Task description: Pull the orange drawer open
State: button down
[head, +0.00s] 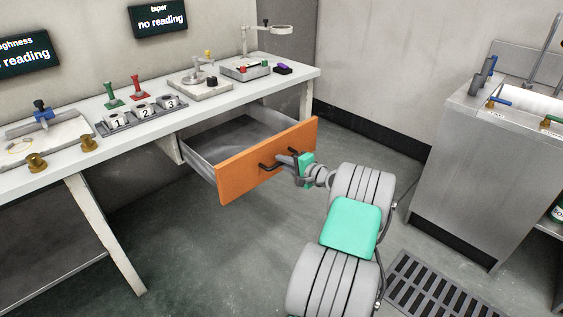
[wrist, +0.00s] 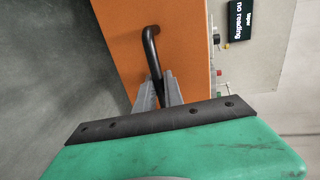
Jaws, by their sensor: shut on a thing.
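The orange drawer (head: 240,172) hangs under the white workbench and stands well out from it, with its grey inside showing. In the wrist view its orange front (wrist: 115,35) fills the upper middle. A black bar handle (wrist: 151,55) is fixed to the front; in the head view part of it (head: 268,167) shows left of my gripper. My gripper (head: 285,160) is at the drawer front, shut on the handle. In the wrist view its fingers (wrist: 158,93) close around the bar, whose lower part is hidden between them.
The workbench (head: 60,163) carries numbered cups (head: 143,112), brass pieces (head: 88,144) and small instruments. A grey sink cabinet (head: 470,170) stands at the right, with a floor grate (head: 425,290) before it. Open floor lies in front of the drawer around my arm.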

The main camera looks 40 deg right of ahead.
jog(key=shift+a, duration=0.1)
jog(key=c, duration=1.5)
grip_release()
jog(key=shift+o, duration=0.2)
jog(key=shift+s, duration=0.1)
jog(key=p+v, duration=0.1)
jog(key=v, duration=0.6)
jog(key=shift+s, duration=0.35)
jog(key=shift+r, duration=0.1)
